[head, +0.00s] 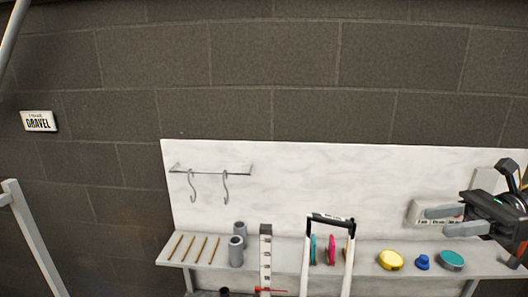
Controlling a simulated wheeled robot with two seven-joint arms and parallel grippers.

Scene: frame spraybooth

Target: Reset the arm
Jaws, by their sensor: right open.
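My right gripper (447,219) comes in from the right edge, in front of the white back panel (290,185). Its two grey fingers point left and stand apart with nothing between them. It is above the right part of the shelf (395,248), over a blue knob-like piece (422,262) and a teal round piece (452,260), and apart from them. A small pale box with dark marks (416,212) shows behind the fingers. My left gripper is out of view.
A white frame with a black top bar (331,221) stands at the middle front. Two hooks hang from a rail (211,171). A grey rail (34,240) stands at left.

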